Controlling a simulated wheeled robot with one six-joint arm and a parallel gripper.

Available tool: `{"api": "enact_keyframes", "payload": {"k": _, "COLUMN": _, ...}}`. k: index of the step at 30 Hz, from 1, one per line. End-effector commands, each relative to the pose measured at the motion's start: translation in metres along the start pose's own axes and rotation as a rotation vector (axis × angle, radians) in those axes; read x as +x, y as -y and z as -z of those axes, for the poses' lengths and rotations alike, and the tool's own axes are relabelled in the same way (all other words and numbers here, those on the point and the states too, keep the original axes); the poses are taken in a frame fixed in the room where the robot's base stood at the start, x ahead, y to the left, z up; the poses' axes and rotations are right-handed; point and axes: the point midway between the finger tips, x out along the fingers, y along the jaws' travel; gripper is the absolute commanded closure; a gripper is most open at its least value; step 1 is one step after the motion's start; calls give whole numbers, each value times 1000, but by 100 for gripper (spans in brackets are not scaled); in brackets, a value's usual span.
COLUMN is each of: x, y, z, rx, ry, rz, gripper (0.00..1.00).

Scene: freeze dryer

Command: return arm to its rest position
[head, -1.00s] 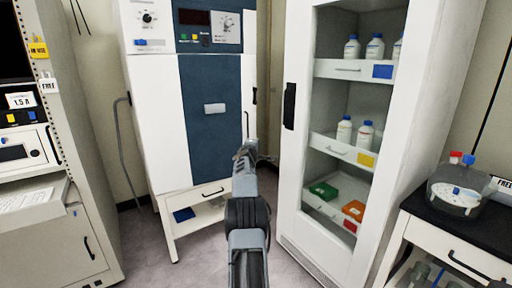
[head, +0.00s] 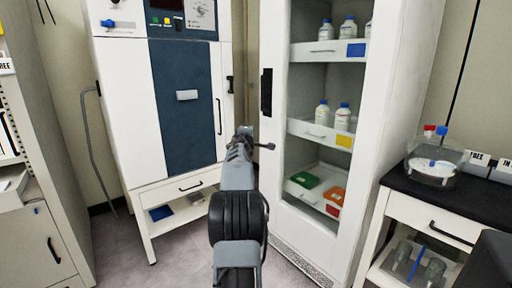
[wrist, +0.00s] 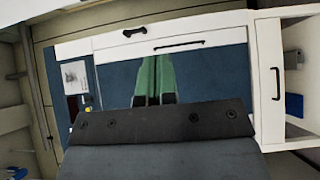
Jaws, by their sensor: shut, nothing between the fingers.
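My arm (head: 238,185) reaches forward from the bottom middle of the head view, in front of the gap between the freeze dryer (head: 125,110) and the glass-fronted cabinet (head: 280,210). My gripper's fingers are not clearly visible in the head view, at the far end of the arm. In the wrist view my gripper (wrist: 155,64) shows two green fingers, closed together with nothing between them. Behind them is a blue panel with white borders and a black handle. The gripper appears apart from it.
The cabinet shelves hold white bottles (head: 342,118) and green and orange trays (head: 304,180). A black-topped bench (head: 460,198) at right carries a clear round vessel (head: 435,170). Some floor (head: 185,255) is open before the dryer.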

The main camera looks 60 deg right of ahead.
Motion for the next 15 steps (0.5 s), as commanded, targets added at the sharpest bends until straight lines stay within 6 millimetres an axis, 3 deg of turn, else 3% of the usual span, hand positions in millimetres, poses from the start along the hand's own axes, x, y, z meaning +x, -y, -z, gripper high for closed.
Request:
{"api": "enact_keyframes", "payload": {"k": 6, "x": -15, "y": 2, "z": -22, "rx": 1, "ry": 3, "rz": 0, "gripper": 100}}
{"api": "enact_keyframes", "payload": {"k": 15, "x": -20, "y": 0, "z": -30, "rx": 0, "ry": 3, "rz": 1, "gripper": 100}}
